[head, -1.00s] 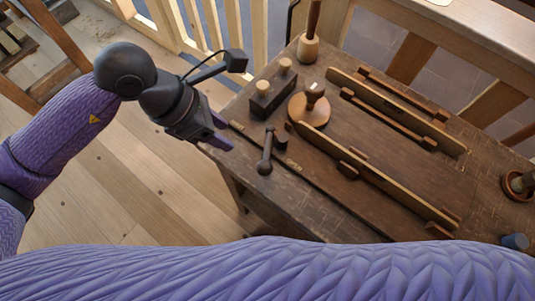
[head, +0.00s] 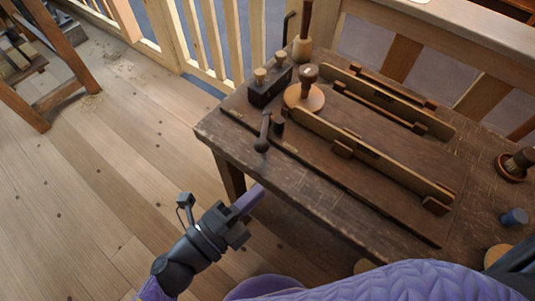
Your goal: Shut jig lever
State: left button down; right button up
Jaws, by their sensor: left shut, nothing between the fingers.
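The jig lever (head: 264,132) is a dark bar with a round knob at its near end, mounted near the bench's front left edge. Its knob points toward the front edge, beside a small label at its right that is too small to read now. My left gripper (head: 252,199) is in the lower middle, off the front side of the bench and nearer to me than the lever. Its fingers are together and empty, and it does not touch the lever. My right gripper is not in view.
The wooden bench (head: 345,205) carries two long wooden rails (head: 370,150), a round wooden piece with a knob (head: 304,96), a dark block with two pegs (head: 270,86) and an upright wooden handle (head: 303,40). A blue cylinder (head: 514,218) stands at right.

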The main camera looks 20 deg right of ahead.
aim_at(265, 130)
pick_arm(q)
jog(key=x, duration=0.9)
jog(key=shift+b, duration=0.3)
jog(key=shift+w+a+f+b, duration=0.2)
jog(key=shift+w+a+b, duration=0.1)
jog(key=shift+w+a, duration=0.25)
jog(key=shift+w+a+f+b, duration=0.25)
jog(key=shift+w+a+b, duration=0.1)
jog(key=shift+a, duration=0.3)
jog(key=shift+w+a, duration=0.3)
jog(key=shift+a, duration=0.1)
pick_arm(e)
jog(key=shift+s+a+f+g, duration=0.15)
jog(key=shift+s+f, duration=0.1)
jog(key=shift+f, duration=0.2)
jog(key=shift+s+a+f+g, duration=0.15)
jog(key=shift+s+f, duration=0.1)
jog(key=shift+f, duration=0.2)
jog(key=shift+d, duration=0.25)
pick_arm(q)
jog(key=shift+a, duration=0.1)
